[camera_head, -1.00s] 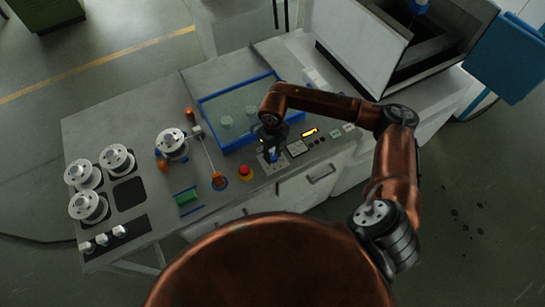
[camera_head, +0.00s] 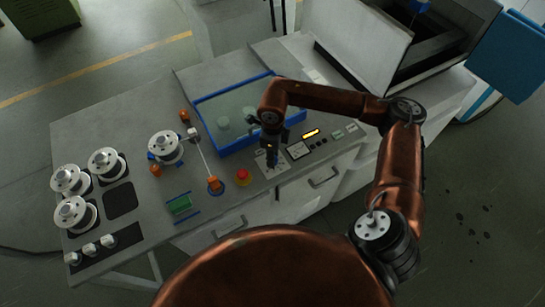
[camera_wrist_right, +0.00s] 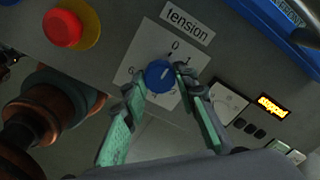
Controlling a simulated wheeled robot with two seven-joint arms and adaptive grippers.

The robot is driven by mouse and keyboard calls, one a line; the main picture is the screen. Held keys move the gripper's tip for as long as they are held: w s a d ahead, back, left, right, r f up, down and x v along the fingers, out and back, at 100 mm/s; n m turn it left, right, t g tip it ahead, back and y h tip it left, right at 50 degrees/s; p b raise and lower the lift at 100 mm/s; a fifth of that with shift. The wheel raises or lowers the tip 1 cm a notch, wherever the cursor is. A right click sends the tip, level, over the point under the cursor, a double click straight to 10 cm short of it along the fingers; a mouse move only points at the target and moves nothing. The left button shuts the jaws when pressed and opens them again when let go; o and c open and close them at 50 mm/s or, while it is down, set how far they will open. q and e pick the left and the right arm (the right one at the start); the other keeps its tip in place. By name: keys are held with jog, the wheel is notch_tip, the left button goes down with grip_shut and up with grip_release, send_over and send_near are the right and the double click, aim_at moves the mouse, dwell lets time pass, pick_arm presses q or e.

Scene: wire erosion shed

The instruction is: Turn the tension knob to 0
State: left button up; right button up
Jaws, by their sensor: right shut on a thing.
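The tension knob (camera_wrist_right: 160,76) is a small round blue knob on a white dial plate marked "tension", with 0 at the top, 1 to its upper right and 6 at the left. I cannot read its pointer surely. My right gripper (camera_wrist_right: 158,78) is shut on the knob, one green-padded finger on each side. In the head view my right gripper (camera_head: 272,160) reaches down onto the white dial plate (camera_head: 265,166) near the console's front edge and hides most of the knob. My left gripper is not in view.
A red emergency button (camera_head: 243,176) on a yellow base sits left of the dial. A lit orange display (camera_head: 311,133) and buttons are to the right. A blue-rimmed tray (camera_head: 250,140) lies behind. Several white spools (camera_head: 107,162) stand at the left.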

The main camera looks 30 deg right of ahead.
dwell(0.4)
jog(key=o, duration=1.2)
jog(key=shift+c, duration=0.2)
notch_tip(320, 180, up, 12)
